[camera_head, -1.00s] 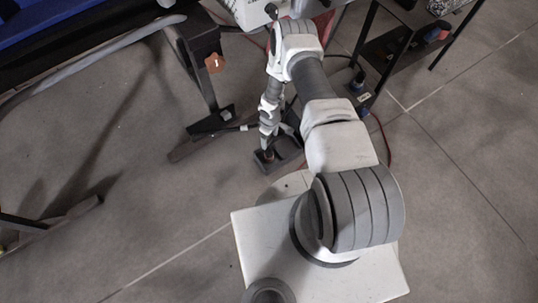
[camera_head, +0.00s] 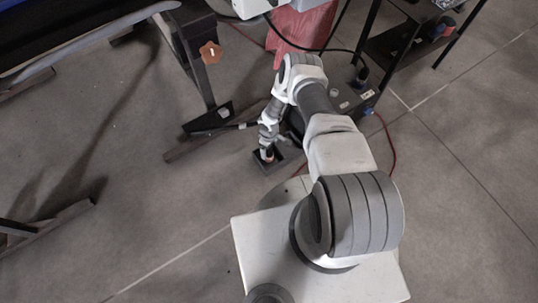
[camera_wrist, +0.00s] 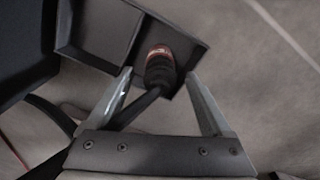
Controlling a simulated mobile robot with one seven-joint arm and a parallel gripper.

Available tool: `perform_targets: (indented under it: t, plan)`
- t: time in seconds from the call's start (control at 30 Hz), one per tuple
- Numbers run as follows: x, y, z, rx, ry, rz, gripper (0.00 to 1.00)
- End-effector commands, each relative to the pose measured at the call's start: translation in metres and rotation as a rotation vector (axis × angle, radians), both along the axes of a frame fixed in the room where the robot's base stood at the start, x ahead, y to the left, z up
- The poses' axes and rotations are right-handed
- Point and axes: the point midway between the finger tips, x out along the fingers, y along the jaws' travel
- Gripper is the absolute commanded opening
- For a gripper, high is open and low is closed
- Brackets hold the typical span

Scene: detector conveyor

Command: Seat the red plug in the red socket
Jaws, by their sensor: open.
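In the wrist view, a dark plug with a red ring (camera_wrist: 160,60) is in a dark compartmented tray (camera_wrist: 100,30), with a black cable running down-left from it. My gripper (camera_wrist: 159,75) is open, its two fingers reaching to either side of the plug with gaps between. In the head view, my gripper (camera_head: 267,149) is low over the dark tray (camera_head: 285,160) near the floor, and a small reddish spot shows under it. I cannot make out a red socket in either view.
A black-framed shelf (camera_head: 392,45) stands at the back right, with a red cable (camera_head: 390,140) on the floor.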

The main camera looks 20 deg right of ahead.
Motion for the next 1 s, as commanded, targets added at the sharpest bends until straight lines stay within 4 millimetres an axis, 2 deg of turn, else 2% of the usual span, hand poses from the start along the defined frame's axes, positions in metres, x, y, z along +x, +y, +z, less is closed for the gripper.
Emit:
perform_targets:
  t: [0.13,0.17,0.6,1.0]
  plan:
    - [0.0002,-0.0001,0.0010,0.000,0.000,0.000,0.84]
    - [0.0002,-0.0001,0.0010,0.000,0.000,0.000,0.80]
    - [0.0001,-0.0002,0.0011,0.000,0.000,0.000,0.01]
    - [0.0005,-0.0003,0.0013,-0.001,-0.001,0.000,0.00]
